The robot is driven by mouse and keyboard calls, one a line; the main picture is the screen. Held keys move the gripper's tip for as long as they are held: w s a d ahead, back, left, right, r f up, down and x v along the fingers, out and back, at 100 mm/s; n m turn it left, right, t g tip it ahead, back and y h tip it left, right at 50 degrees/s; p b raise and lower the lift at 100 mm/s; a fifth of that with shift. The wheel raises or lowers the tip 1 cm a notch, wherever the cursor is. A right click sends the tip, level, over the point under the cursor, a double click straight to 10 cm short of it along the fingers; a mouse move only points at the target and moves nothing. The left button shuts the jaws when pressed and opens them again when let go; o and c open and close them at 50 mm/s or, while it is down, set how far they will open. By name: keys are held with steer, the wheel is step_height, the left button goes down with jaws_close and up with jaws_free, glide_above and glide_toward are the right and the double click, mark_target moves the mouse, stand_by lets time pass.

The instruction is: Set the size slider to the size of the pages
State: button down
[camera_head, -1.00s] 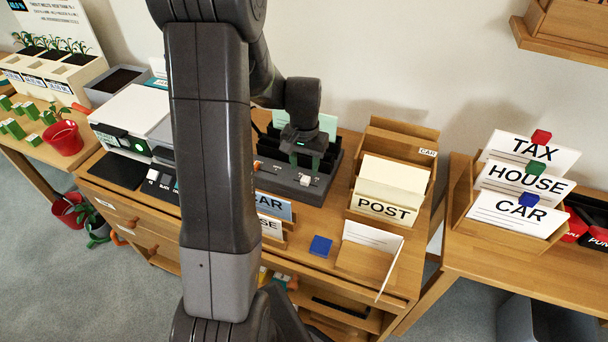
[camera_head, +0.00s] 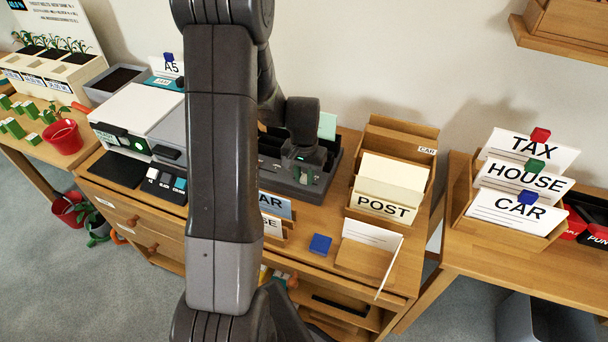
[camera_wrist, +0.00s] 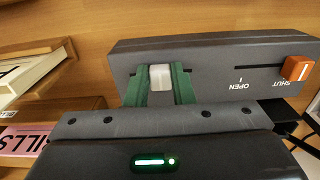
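The white size slider knob (camera_wrist: 160,77) sits on the front face of a dark grey machine (camera_wrist: 212,52). My gripper (camera_wrist: 160,84) has its two green fingers on either side of the knob, against its sides. In the head view, my gripper (camera_head: 304,174) is low at the front of the same machine (camera_head: 328,184). No size mark beside the knob can be read. An orange slider (camera_wrist: 298,68) stands at the SHUT end of its slot. A light green sheet (camera_head: 327,126) stands at the machine's back. A card marked A5 (camera_head: 172,68) stands at the back left.
A white device (camera_head: 136,112) and dark buttons stand left of my arm. A POST holder (camera_head: 384,207), a blue block (camera_head: 320,244) and a wooden holder with a white sheet (camera_head: 366,259) lie to the right. TAX, HOUSE and CAR (camera_head: 516,212) cards stand on the right table.

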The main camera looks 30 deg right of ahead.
mark_target(314, 186)
steer(key=shift+s+d+b, duration=0.3)
steer(key=shift+s+d, duration=0.6)
steer(key=shift+s, duration=0.2)
steer(key=c, duration=1.2)
jaws_free()
steer(key=shift+s+d, duration=0.1)
steer(key=shift+c, duration=0.2)
step_height(314, 186, up, 14)
steer(key=shift+f, duration=0.15)
